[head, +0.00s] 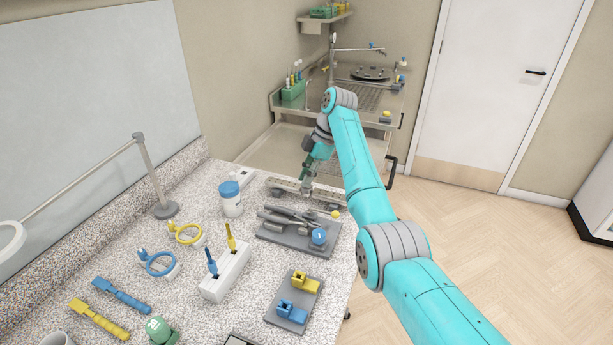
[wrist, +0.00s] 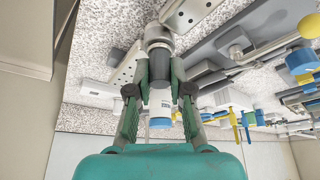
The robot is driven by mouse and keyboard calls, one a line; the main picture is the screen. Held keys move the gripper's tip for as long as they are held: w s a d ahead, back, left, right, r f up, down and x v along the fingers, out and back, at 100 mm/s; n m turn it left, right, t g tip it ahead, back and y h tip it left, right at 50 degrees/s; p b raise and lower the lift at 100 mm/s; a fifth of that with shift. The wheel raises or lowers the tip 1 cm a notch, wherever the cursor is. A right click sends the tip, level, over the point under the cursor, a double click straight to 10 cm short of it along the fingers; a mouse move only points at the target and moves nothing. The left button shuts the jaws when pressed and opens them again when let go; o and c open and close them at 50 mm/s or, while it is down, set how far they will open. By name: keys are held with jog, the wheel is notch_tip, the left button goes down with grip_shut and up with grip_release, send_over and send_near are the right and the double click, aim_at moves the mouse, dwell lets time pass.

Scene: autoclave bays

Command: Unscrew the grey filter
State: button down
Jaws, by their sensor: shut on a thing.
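The grey filter (wrist: 158,36) is a short grey cylinder with a darker band, seen between my fingertips in the wrist view. My gripper (wrist: 160,66) is shut on it, one finger on each side. In the head view my gripper (head: 307,176) is at the far end of the counter, over a light grey bar with holes (head: 282,184). The same bar shows on both sides of the filter in the wrist view (wrist: 190,11). In the head view the filter is mostly hidden by my gripper. I cannot tell how far it is threaded in.
A white jar with a blue lid (head: 231,204) stands left of the bar. A grey tray (head: 268,236) with metal parts and a blue knob lies in front. A white block with two upright tools (head: 225,275) is nearer.

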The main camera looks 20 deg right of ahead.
jog(key=shift+n, duration=0.4)
jog(key=shift+f+n+g, duration=0.1)
jog(key=shift+n+g, duration=0.7)
jog(key=shift+n, duration=0.8)
jog(key=shift+s, duration=0.1)
jog(key=c, duration=1.2)
grip_release()
jog(key=shift+c, duration=0.2)
jog(key=shift+h, duration=0.3)
